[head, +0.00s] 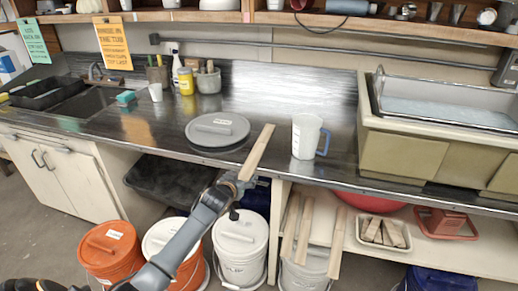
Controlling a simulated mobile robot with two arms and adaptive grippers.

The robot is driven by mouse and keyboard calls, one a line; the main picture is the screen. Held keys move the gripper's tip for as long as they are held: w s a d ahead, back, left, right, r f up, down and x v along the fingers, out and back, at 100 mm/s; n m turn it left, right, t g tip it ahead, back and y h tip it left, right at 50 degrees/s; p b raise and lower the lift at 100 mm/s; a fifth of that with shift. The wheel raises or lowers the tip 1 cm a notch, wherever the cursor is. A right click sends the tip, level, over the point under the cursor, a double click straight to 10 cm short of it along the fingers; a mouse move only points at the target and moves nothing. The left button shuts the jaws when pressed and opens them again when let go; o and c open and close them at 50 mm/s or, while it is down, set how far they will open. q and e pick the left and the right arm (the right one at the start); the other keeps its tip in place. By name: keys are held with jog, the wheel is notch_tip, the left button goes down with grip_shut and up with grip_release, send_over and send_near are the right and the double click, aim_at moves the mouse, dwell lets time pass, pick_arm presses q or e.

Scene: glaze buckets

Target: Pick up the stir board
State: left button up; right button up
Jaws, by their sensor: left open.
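A long, narrow, pale wooden stir board (258,149) lies on the dark counter between a round grey lid and a white pitcher. Its near end reaches the counter's front edge. My left gripper (239,180) is open at this near end, and its arm comes up from the lower left. The fingers overlap the board's end in the picture; I cannot tell whether they are around it or touching it. My right gripper is not in view.
The grey lid (217,129) is left of the board and the pitcher (306,137) right of it. Lidded buckets, including an orange one (109,250) and a white one (240,245), stand below the counter's edge (330,180). Other wooden boards (305,230) lean below at right.

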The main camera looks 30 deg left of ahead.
pick_arm(q)
jog(key=shift+w+a+f, duration=0.1)
jog(key=shift+w+f, duration=0.15)
jog(key=shift+w, duration=0.2)
grip_shut()
jog(key=shift+r, duration=0.1)
